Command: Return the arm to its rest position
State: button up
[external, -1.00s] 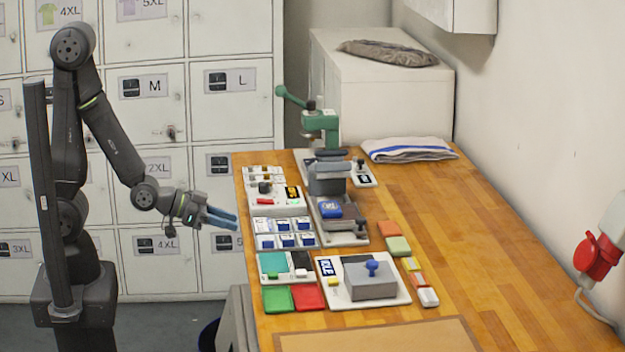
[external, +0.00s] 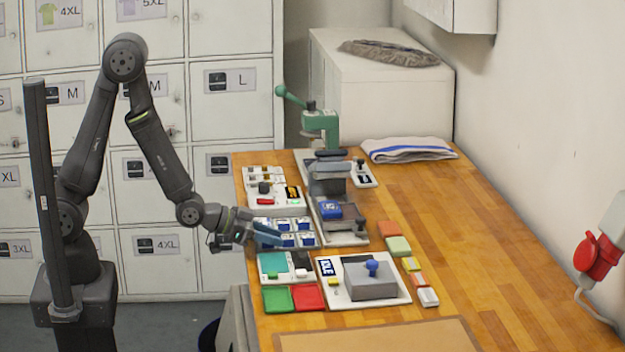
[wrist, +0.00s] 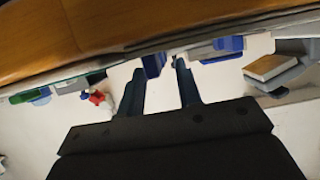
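My arm stands to the left of the wooden table (external: 480,230) and reaches right, bent at the elbow. My gripper (external: 268,236) is at the table's left edge, just in front of or over the rack of blue-and-white blocks (external: 285,240); the exact height is hard to tell. In the wrist view my gripper (wrist: 162,80) shows two blue fingers apart, with a gap and nothing held between them. A blue block (wrist: 153,64) shows beyond the fingertips, and the wrist picture is strongly tilted.
A green-handled press (external: 320,125) stands behind the rack. A grey block with a blue knob (external: 371,284), green tray (external: 277,299) and red tray (external: 309,297) lie nearer the front. A folded cloth (external: 408,149) is at the back. The table's right side is mostly clear.

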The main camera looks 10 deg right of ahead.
jog(key=shift+f, duration=0.4)
jog(key=shift+r, duration=0.1)
jog(key=shift+r, duration=0.45)
jog(key=v, duration=1.2)
jog(key=x, duration=1.2)
jog(key=shift+f, duration=0.5)
notch_tip(320, 180, up, 5)
jog(key=shift+r, duration=0.1)
jog(key=s+a+r, duration=0.5)
jog(key=s+r, duration=0.1)
jog(key=s, duration=0.2)
jog(key=shift+s+r, duration=0.15)
jog(key=shift+r, duration=0.05)
